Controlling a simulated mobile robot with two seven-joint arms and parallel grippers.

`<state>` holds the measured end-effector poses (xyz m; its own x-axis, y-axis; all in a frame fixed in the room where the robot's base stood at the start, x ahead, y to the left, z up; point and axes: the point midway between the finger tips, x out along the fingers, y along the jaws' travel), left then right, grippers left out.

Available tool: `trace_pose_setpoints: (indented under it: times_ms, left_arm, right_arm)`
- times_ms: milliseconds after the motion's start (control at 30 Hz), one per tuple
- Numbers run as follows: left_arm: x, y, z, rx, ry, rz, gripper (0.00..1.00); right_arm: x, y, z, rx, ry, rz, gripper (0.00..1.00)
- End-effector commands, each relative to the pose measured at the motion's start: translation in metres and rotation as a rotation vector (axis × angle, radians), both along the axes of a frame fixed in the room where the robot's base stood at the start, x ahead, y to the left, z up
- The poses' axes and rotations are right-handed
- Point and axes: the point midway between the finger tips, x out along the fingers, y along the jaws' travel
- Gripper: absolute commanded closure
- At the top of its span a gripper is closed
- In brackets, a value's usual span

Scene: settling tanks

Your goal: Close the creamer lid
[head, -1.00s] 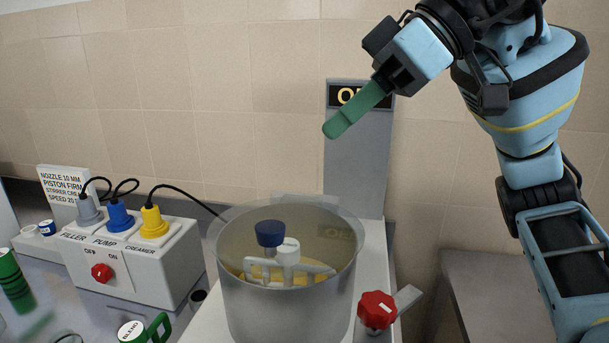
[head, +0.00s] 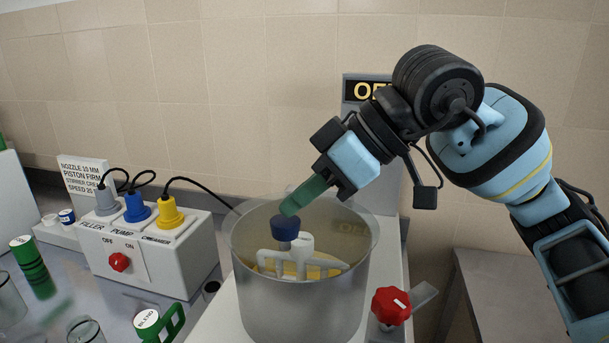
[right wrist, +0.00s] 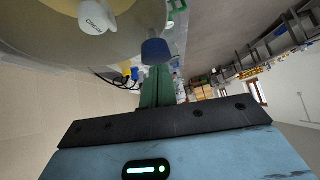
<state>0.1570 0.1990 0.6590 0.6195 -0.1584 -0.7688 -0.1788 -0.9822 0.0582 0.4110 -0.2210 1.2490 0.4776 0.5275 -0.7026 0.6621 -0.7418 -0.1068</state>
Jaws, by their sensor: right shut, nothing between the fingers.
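The creamer is a grey metal pot (head: 300,305) with a see-through upper part. White stirrer paddles (head: 300,262) and yellow contents show inside. A blue knob (head: 285,228) shows at the pot's opening; it also shows in the right wrist view (right wrist: 157,50). The clear lid is hard to make out, and I cannot tell how far it is open. My right gripper (head: 290,209), with green fingers, is shut and empty. It points down-left, its tips just above or at the knob; contact is unclear. My left gripper is out of view.
A control box (head: 150,250) with grey, blue and yellow plugs stands left of the pot. A red knob (head: 391,306) sits at the pot's lower right. A grey post with a display (head: 366,88) stands behind.

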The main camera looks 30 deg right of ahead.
Motion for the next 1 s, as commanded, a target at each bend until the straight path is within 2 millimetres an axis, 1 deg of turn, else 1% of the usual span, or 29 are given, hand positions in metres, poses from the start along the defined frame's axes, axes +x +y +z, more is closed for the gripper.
trace_pose_setpoints:
  times_ms: [367, 467, 600, 700, 1000]
  left_arm:
    - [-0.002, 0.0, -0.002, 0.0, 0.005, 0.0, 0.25]
    - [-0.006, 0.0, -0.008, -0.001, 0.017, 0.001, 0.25]
    - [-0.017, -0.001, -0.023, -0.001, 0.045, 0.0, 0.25]
    - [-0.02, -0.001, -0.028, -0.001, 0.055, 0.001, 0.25]
    - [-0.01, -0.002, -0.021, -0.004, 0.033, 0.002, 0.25]
  right_arm:
    - [0.0, 0.0, -0.002, 0.0, 0.001, -0.001, 1.0]
    - [0.0, 0.002, -0.01, 0.0, 0.004, 0.0, 1.0]
    - [-0.003, 0.006, -0.028, 0.0, 0.008, 0.001, 1.0]
    - [-0.006, 0.008, -0.034, -0.001, 0.006, 0.001, 1.0]
    - [-0.008, 0.009, -0.035, -0.007, 0.013, 0.002, 1.0]
